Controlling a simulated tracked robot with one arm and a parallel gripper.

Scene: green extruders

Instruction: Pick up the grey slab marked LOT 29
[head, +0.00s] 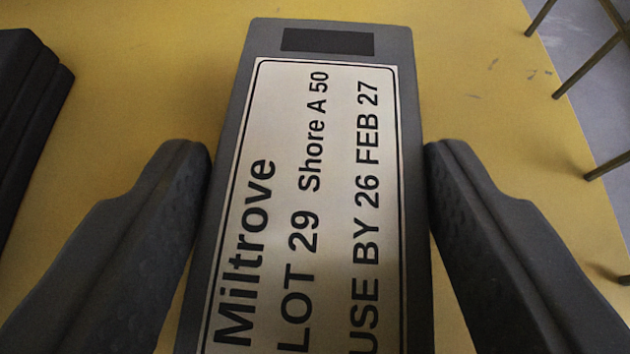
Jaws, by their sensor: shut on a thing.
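The grey slab (232,120) fills the middle of the head view. Its pale label (330,200) reads Miltrove, LOT 29, Shore A 50, USE BY 26 FEB 27. A dark rectangle shows near its far end. My gripper (318,165) has one dark finger on each side of the slab and is shut on it. The slab's near end runs out of the bottom of the picture. I cannot tell whether the slab rests on the yellow surface or is held above it.
A yellow surface (500,130) lies beneath, mostly bare. A dark block (35,105) stands at the left edge. On the right, past the surface's edge, thin metal bars (590,65) show over a grey floor (585,40).

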